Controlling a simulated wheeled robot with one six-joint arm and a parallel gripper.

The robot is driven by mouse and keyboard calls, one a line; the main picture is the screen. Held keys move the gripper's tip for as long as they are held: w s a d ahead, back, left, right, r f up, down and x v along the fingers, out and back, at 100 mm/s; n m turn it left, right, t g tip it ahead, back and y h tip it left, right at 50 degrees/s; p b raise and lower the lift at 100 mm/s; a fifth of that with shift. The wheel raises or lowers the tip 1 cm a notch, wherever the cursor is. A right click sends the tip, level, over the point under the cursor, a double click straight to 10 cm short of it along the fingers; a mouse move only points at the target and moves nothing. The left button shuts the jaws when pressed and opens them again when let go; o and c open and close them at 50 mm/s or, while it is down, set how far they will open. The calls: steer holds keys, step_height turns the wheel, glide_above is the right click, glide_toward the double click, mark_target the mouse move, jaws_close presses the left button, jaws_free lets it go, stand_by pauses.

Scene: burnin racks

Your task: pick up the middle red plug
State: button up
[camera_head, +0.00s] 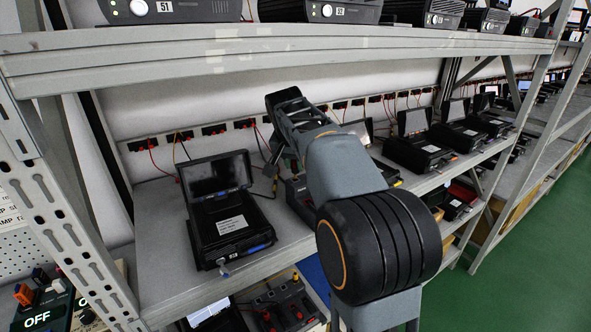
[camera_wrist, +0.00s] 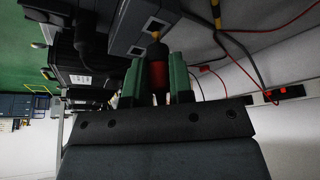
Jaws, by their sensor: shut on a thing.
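In the wrist view, my gripper (camera_wrist: 157,78) has its two green fingers closed on a red plug (camera_wrist: 157,74), one finger on each side. The plug has a dark, yellowish tip that points at a grey box (camera_wrist: 142,28) with square sockets. I cannot tell whether the tip is still in a socket or just clear of it. In the head view my arm reaches over the middle shelf, and its links largely hide the gripper and the plug. I cannot make out other red plugs beside the held one.
On the middle shelf (camera_head: 160,225), a black open-lidded device (camera_head: 226,215) stands left of my arm, with more such devices (camera_head: 420,150) to the right. Red and dark cables hang from wall sockets (camera_head: 214,129) behind. The upper shelf edge (camera_head: 270,45) runs close above my arm.

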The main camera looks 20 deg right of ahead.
steer(key=s+a+b, duration=0.1)
steer(key=s+a, duration=0.2)
steer(key=s, duration=0.1)
steer(key=s+a+b, duration=0.2)
steer(key=s+a, duration=0.2)
steer(key=s+a+r+b, duration=0.1)
steer(key=s+a, duration=0.3)
steer(key=shift+a, duration=0.1)
steer(key=shift+s+a+b, duration=0.35)
steer(key=shift+s+a, duration=0.15)
steer(key=shift+s, duration=0.15)
